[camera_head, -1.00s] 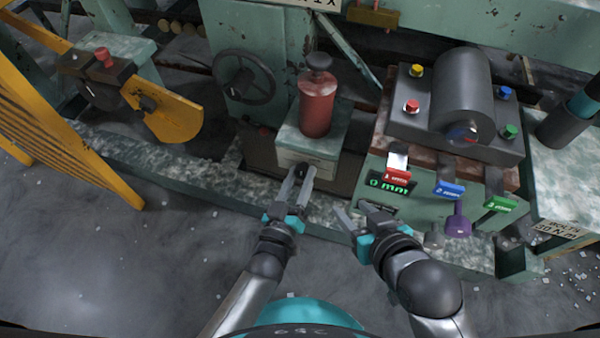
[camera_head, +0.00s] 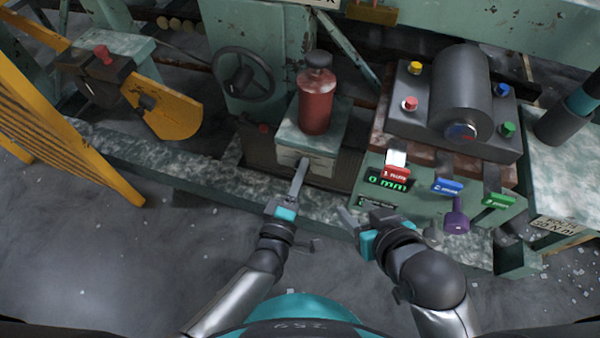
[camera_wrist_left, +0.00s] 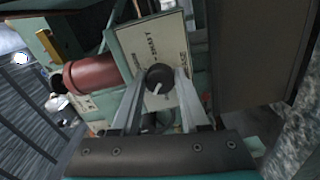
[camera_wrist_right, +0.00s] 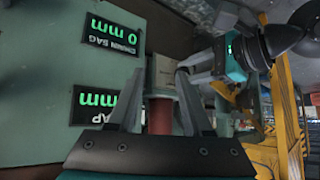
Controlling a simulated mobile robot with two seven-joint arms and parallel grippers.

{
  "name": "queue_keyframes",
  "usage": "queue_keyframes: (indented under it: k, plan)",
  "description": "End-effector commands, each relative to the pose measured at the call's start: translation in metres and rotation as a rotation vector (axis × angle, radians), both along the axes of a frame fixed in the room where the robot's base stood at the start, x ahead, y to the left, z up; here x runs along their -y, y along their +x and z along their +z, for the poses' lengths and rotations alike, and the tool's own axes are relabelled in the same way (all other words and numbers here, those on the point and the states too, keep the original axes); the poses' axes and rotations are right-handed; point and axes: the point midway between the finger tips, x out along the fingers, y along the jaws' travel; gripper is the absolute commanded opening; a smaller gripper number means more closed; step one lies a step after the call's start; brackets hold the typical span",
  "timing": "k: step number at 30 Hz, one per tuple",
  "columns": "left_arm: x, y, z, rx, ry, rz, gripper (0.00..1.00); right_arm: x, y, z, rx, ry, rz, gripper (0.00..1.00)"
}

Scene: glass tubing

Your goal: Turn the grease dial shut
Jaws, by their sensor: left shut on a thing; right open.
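The grease dial (camera_wrist_left: 160,76) is a round black knob with a white mark, on the pale labelled front plate (camera_wrist_left: 141,47) of the box under the red grease cylinder (camera_head: 317,103). In the left wrist view the fingers of my left gripper (camera_wrist_left: 158,86) lie on both sides of the knob, shut on it. In the head view my left gripper (camera_head: 302,168) reaches that plate with its fingers nearly edge-on, and the dial is hidden. The plate looks tilted in the left wrist view. My right gripper (camera_head: 357,208) is open and empty, left of the lever panel.
The panel holds a green 0 mm display (camera_head: 387,183), red (camera_head: 395,174), blue (camera_head: 447,187) and green (camera_head: 499,201) tags and a purple knob (camera_head: 457,216). A dark handwheel (camera_head: 243,80) stands left of the cylinder. A yellow guard (camera_head: 60,135) is at far left.

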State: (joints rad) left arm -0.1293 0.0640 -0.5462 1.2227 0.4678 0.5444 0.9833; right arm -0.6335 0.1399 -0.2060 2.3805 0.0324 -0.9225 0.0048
Motion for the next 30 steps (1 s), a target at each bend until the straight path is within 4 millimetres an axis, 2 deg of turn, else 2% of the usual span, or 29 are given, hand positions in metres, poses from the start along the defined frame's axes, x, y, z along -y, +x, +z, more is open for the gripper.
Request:
queue_keyframes:
  k: [15, 30]
  plan:
    - [0.0, -0.001, -0.001, -0.147, -0.442, -0.002, 0.0, -0.025, 0.011, 0.002, 0.19, 0.102, 0.023, 0.5]
    - [0.0, -0.001, -0.001, -0.218, -0.656, -0.001, 0.0, -0.039, 0.015, 0.011, 0.323, 0.177, 0.029, 0.5]
